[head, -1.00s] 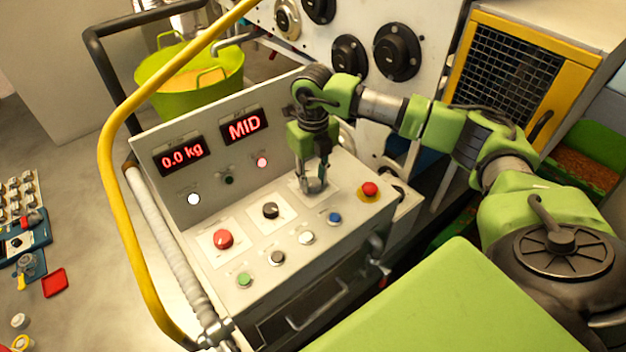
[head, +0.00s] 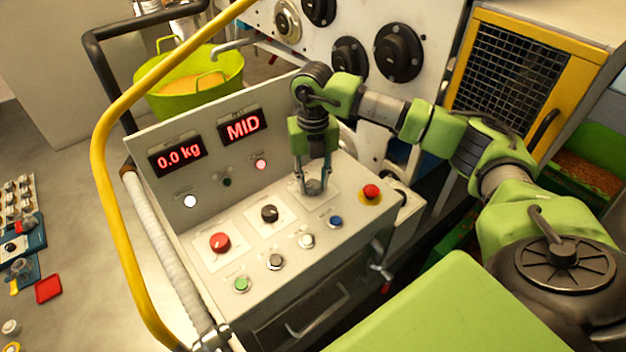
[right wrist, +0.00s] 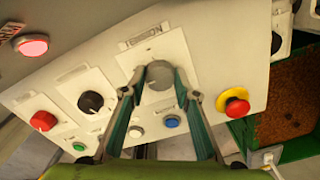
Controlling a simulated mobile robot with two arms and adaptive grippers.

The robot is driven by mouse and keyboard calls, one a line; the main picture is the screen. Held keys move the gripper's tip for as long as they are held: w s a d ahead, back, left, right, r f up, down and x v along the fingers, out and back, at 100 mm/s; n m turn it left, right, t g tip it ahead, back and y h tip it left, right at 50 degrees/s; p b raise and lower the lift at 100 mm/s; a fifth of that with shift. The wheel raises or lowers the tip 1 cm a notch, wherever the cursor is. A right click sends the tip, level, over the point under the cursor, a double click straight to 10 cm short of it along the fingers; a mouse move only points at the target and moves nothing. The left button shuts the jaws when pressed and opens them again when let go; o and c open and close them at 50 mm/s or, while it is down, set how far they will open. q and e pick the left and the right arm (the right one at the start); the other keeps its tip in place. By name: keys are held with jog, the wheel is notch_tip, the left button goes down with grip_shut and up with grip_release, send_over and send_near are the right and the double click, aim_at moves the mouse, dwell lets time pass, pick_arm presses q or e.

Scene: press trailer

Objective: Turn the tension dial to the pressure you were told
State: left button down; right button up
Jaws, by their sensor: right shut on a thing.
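The control panel (head: 345,225) is a pale sloped console. The tension dial (right wrist: 160,76) is a grey round knob on a white plate, under a TENSION label in the right wrist view. My right gripper (head: 313,186) points down over it with one finger on each side, shut on the dial; it also shows in the right wrist view (right wrist: 162,82). The fingers partly hide the dial, and I cannot read a pointer on it. One display (head: 178,157) reads 0.0 kg, the other (head: 243,127) reads MID. My left gripper is not in view.
A red emergency button (head: 371,192) on a yellow base sits right of the dial. A black knob (head: 269,213), a red knob (head: 219,242) and several push buttons lie left and in front. A yellow rail (head: 112,200) runs along the left side.

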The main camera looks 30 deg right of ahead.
aim_at(313, 184)
jog(key=o, duration=1.1)
jog(key=shift+r, duration=0.15)
notch_tip(313, 184, up, 12)
jog(key=shift+f, duration=0.2)
